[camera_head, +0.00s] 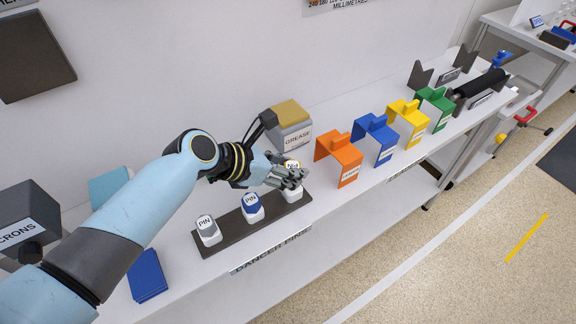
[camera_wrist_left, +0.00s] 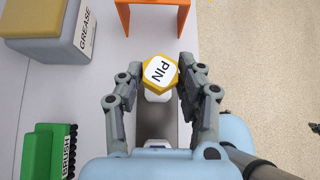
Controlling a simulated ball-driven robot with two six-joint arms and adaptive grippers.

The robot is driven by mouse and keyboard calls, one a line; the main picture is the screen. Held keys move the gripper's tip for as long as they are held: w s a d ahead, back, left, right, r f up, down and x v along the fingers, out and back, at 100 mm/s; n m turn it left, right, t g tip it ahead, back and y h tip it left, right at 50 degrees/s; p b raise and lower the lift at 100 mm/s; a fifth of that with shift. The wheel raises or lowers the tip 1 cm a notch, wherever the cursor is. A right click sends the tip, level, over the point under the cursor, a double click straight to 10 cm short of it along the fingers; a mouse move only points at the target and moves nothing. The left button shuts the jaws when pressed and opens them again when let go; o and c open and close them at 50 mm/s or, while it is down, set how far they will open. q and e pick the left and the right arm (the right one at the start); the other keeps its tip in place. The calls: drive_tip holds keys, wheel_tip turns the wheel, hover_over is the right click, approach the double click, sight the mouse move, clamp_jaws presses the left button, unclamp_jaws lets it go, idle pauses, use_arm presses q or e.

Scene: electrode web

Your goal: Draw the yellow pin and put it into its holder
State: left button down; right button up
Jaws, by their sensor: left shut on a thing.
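The yellow pin (camera_wrist_left: 161,73) has a six-sided yellow head with a white PIN label. My left gripper (camera_wrist_left: 157,82) is shut on its head, one finger on each side; in the head view the gripper (camera_head: 289,177) covers most of the pin (camera_head: 292,164). A white block (camera_head: 292,195) shows just below it at the right end of the dark dancer-pins rack (camera_head: 227,235). I cannot tell whether the pin is seated in that block or lifted. A blue pin (camera_head: 252,207) and a white-and-grey pin (camera_head: 207,229) stand farther left on the rack. My right gripper is not in view.
A grey GREASE box (camera_head: 291,137) with a tan top stands behind the gripper. Orange (camera_head: 340,160), blue (camera_head: 377,140), yellow (camera_head: 408,123) and green (camera_head: 436,108) brackets line the bench to the right. A blue pad (camera_head: 147,276) lies at left.

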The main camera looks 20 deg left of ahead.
use_arm(q)
drive_tip(key=shift+r+p, duration=0.1)
drive_tip(key=shift+p, duration=0.25)
idle(0.3)
idle(0.8)
drive_tip(key=shift+p, duration=0.4)
idle(0.3)
drive_tip(key=shift+p, duration=0.35)
drive_tip(key=shift+f+b, duration=0.35)
drive_tip(key=shift+f, duration=0.2)
drive_tip(key=shift+f+b, duration=1.05)
drive_tip(key=shift+f, duration=0.6)
